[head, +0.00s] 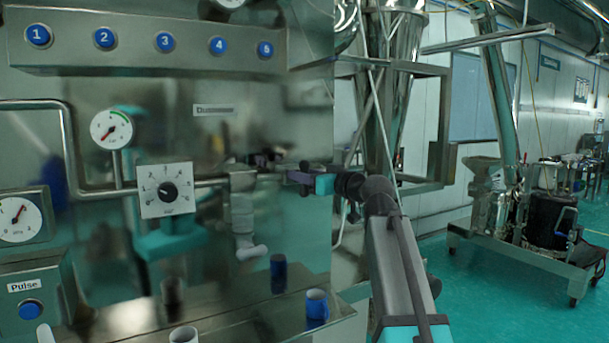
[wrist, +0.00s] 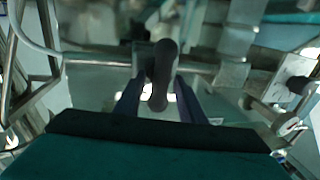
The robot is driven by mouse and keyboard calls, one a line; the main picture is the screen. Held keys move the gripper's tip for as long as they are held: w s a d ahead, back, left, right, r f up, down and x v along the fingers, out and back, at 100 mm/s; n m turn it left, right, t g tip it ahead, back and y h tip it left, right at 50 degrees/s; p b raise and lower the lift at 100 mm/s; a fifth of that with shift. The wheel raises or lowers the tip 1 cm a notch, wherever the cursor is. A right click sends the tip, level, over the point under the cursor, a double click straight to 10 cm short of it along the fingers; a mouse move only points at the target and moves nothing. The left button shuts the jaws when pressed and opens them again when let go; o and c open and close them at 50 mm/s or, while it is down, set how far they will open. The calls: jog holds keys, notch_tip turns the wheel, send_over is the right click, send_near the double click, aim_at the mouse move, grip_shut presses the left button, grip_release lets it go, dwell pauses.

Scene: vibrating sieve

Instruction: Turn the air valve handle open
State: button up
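The air valve handle (wrist: 158,75) is a dark, rounded lever on a grey horizontal pipe in the wrist view. My gripper (wrist: 158,95) has its two dark fingers apart, one on each side of the handle. Small gaps show beside the lower part of the handle, and I see no clear contact at the fingertips. In the head view my gripper (head: 276,161) reaches in from the right to the pipe's valve (head: 242,179). There the handle is small and hard to tell from the dark fingers.
A steel panel with a gauge (head: 111,129), a square dial (head: 166,190) and a row of blue buttons (head: 165,42) stands behind and left of the valve. A ledge below bears a blue cup (head: 317,305) and a white-topped cup (head: 183,335). Open floor lies to the right.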

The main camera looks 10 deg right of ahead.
grip_shut()
